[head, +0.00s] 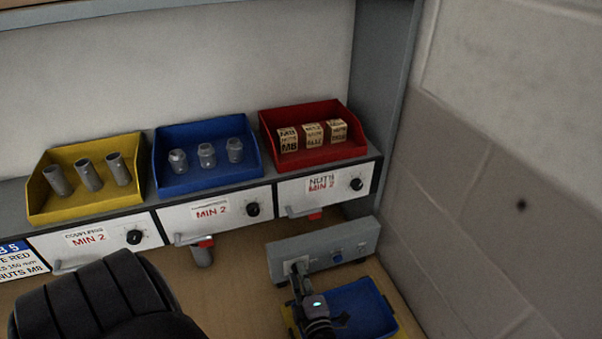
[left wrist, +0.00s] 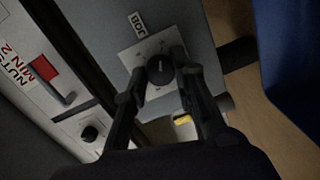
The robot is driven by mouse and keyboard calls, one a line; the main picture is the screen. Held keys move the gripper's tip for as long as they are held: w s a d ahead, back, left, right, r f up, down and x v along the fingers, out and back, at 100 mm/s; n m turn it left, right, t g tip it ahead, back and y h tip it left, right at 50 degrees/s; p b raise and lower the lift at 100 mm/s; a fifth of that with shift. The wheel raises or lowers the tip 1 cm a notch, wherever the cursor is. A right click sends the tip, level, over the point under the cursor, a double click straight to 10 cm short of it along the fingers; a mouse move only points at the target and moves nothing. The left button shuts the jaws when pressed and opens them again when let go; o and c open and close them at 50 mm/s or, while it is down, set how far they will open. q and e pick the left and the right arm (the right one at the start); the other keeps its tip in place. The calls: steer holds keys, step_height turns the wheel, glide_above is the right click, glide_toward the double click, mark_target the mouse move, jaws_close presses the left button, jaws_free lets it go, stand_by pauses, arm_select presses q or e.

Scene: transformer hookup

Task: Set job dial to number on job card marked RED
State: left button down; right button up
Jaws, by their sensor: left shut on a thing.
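The job dial (left wrist: 161,70) is a round black knob on a white plate labelled JOB, on the front of a grey box (head: 350,240). In the left wrist view the two fingers of my left gripper (left wrist: 160,68) stand on either side of the knob and are shut on it. In the head view my left gripper (head: 299,268) meets the left part of the box front and hides most of the dial. My right gripper is not in view.
A yellow bin (head: 45,212), a blue bin (head: 195,187) and a red bin (head: 345,150) stand on drawers with small black dials. A block wall (head: 480,190) bounds the right.

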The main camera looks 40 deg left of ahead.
arm_select(q)
steer(key=shift+s+f, duration=0.1)
steer(key=shift+f, duration=0.05)
steer(key=c, duration=1.3)
jaws_free()
steer(key=v, duration=1.2)
